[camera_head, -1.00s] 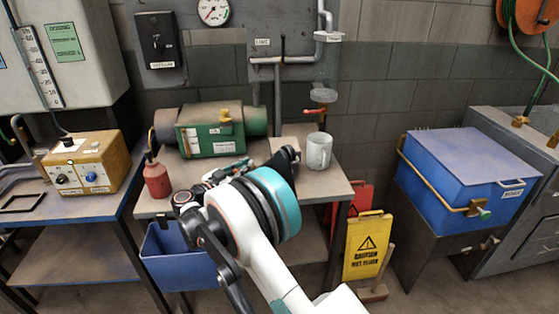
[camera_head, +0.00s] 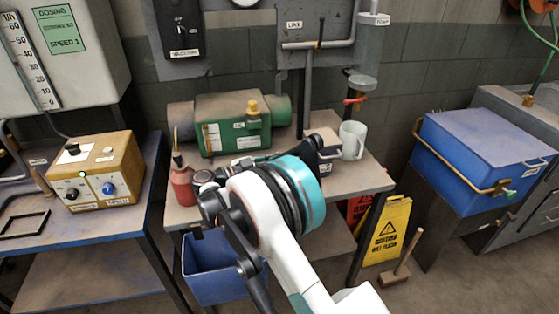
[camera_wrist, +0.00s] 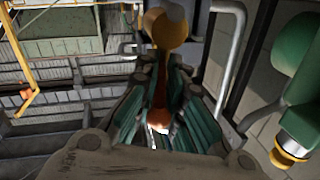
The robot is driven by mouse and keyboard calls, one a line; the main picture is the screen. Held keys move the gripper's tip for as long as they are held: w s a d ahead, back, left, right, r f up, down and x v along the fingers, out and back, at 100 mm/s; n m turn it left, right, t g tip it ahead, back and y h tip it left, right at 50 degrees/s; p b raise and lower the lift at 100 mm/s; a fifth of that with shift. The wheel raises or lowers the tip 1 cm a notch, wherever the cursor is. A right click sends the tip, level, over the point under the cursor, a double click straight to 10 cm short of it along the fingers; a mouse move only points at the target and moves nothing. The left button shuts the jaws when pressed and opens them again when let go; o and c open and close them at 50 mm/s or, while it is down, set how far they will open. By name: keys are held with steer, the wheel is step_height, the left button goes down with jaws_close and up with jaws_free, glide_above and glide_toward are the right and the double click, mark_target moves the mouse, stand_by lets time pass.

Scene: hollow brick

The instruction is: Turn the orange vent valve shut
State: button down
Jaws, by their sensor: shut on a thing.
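In the wrist view, my gripper (camera_wrist: 160,100) is shut with its teal-padded fingers on either side of an orange-brown part, which looks like the orange vent valve (camera_wrist: 166,28). A rounded orange-brown end shows above the fingers, and a narrow stem runs down between them. The fingers hide much of the stem. The arm reaches over the middle bench, in front of a green machine (camera_head: 222,112) with a yellow-orange fitting (camera_head: 253,108) on top.
A red bottle (camera_head: 181,184) and a white mug (camera_head: 352,140) stand on the middle bench (camera_head: 365,180). A yellow control box (camera_head: 98,172) is on the left bench. A blue bin (camera_head: 215,270) is below, and a yellow caution sign (camera_head: 386,232) and blue chest (camera_head: 480,155) stand right.

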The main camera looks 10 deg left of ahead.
stand_by(0.3)
steer(key=c, duration=1.7)
jaws_free()
steer(key=shift+a, duration=0.1)
steer(key=shift+r, duration=0.1)
step_height(320, 180, up, 10)
steer(key=shift+f, duration=0.1)
